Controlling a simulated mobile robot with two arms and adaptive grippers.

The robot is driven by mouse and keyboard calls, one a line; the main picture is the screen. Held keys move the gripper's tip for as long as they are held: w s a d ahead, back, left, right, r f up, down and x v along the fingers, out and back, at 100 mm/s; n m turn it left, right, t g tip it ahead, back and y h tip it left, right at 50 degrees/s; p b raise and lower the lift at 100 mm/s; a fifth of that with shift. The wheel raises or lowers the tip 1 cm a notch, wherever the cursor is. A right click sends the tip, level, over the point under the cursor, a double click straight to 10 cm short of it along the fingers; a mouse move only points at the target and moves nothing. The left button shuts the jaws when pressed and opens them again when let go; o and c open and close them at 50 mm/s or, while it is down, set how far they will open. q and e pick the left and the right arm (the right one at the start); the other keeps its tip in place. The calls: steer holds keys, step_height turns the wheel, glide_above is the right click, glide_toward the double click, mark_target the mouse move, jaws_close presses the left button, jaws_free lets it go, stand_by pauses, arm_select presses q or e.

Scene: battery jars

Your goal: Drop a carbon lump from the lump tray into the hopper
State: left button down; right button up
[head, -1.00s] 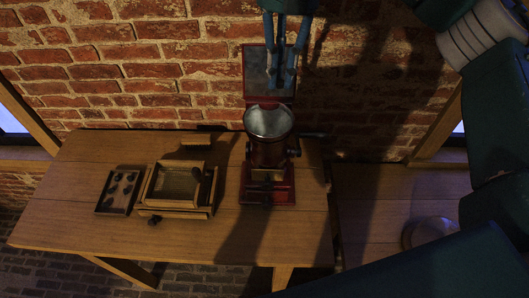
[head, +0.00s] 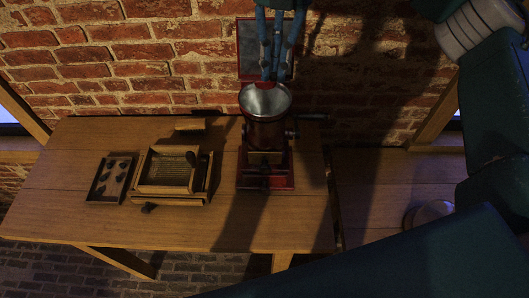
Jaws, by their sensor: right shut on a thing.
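The hopper (head: 266,100) is a round metal bowl on top of a red mill on the table. My right gripper (head: 274,76) points down from the top of the head view, with its blue fingertips at the far rim of the bowl. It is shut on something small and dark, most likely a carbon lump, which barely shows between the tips. The lump tray (head: 100,201) is a shallow dark tray at the table's left, holding several dark lumps (head: 108,163). My left gripper is not in view.
A wooden sieve-like box (head: 165,189) with a dark knob stands between the tray and the mill. The mill's crank (head: 313,117) sticks out to the right. A brick wall (head: 150,70) is behind. The table's front (head: 180,230) is clear.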

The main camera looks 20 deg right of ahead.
steer(key=o, duration=0.8)
steer(key=shift+r, duration=0.15)
steer(key=r, duration=0.7)
steer(key=w+d+r, duration=0.1)
steer(key=r, duration=0.3)
steer(key=shift+r, duration=0.35)
